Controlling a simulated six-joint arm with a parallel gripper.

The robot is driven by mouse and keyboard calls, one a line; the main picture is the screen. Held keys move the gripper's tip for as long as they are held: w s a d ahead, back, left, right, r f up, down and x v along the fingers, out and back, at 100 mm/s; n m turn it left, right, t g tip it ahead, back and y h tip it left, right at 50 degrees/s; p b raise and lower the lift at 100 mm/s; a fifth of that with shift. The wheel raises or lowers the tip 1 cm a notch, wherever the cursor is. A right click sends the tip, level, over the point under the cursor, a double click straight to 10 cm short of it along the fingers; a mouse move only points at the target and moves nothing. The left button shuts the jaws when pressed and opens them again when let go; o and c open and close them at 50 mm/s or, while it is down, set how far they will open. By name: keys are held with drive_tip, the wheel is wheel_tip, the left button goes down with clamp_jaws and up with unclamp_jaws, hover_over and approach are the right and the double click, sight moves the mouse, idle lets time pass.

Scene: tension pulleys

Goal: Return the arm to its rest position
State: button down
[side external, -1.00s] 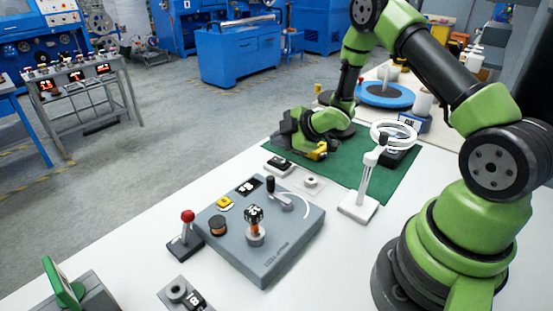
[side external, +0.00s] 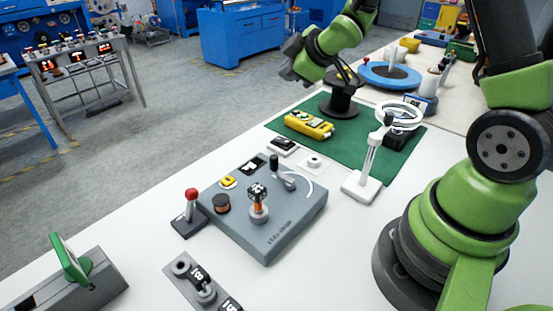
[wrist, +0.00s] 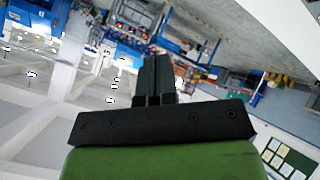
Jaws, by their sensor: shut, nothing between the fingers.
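My gripper (side external: 288,60) is raised in the air above and beyond the far left edge of the green mat (side external: 398,152). It is apart from everything on the table. In the wrist view my gripper (wrist: 155,72) shows its two dark fingers side by side and shut, with nothing between them. My green and black arm reaches up from its base at the right, and its upper part leaves the picture.
A yellow device (side external: 308,124) and a black round stand (side external: 340,100) are on the mat. A white ring-lamp stand (side external: 366,178) rises near my base. A grey control box (side external: 268,225) with knobs and a red-ball lever (side external: 190,210) sit in front.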

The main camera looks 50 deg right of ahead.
drive_tip(key=s+a+r+m+g, duration=0.1)
drive_tip(key=s+a+r+m, duration=0.5)
drive_tip(key=s+r, duration=0.4)
drive_tip(key=s+a+r+m+g+y, duration=0.1)
drive_tip(key=s+a+m, duration=0.1)
drive_tip(key=s, duration=0.4)
drive_tip(key=s+a+r+m+y, duration=0.1)
drive_tip(key=s+a+m, duration=0.2)
drive_tip(key=s, duration=0.4)
drive_tip(key=shift+s+a+g+y, duration=0.25)
drive_tip(key=shift+a+g+y, duration=0.15)
drive_tip(key=shift+a, duration=0.5)
